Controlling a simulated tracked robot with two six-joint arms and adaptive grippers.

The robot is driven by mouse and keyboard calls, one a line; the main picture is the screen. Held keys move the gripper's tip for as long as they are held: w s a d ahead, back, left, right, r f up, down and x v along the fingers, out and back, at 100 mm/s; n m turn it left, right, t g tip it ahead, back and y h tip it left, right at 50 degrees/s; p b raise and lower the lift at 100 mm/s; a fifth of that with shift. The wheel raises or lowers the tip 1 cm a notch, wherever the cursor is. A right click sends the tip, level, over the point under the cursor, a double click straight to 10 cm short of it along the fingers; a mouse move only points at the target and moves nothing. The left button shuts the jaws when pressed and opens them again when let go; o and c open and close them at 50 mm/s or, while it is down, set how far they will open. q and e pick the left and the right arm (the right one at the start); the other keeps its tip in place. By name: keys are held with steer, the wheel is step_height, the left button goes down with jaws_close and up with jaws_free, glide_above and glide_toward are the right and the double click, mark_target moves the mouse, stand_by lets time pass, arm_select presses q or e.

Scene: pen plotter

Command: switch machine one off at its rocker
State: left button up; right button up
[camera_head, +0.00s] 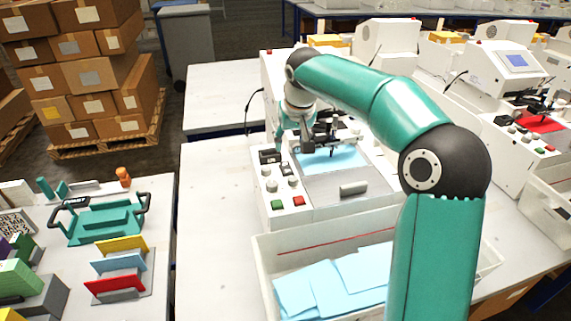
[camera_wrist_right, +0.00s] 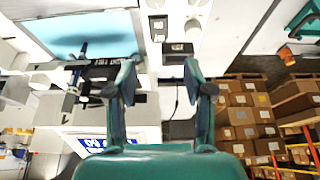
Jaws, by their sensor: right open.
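Machine one (camera_head: 262,192) is the white pen plotter in the middle of the head view, with a light-blue sheet on its bed. Its control panel carries a black rocker (camera_head: 270,156) at the far end, above several grey knobs and a green and a red button. My right gripper (camera_head: 292,143) is over that end of the panel, pointing down. In the right wrist view its two fingers (camera_wrist_right: 160,72) stand apart with nothing between them; a dark rocker-like part (camera_wrist_right: 178,49) lies just beyond the tips. Contact is not visible. The rocker's on or off position is too small to tell. My left gripper is not in view.
A white bin (camera_head: 262,262) with blue sheets stands in front of the machine. The pen carriage (camera_head: 325,128) is close right of my gripper. Another plotter (camera_head: 490,75) stands to the right. The table left of the machine (camera_head: 215,200) is clear. Boxes (camera_head: 85,70) are stacked behind.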

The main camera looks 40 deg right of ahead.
mark_target(286, 168)
steer(key=p+x, duration=0.1)
steer(key=x, duration=1)
steer(key=shift+f, duration=0.4)
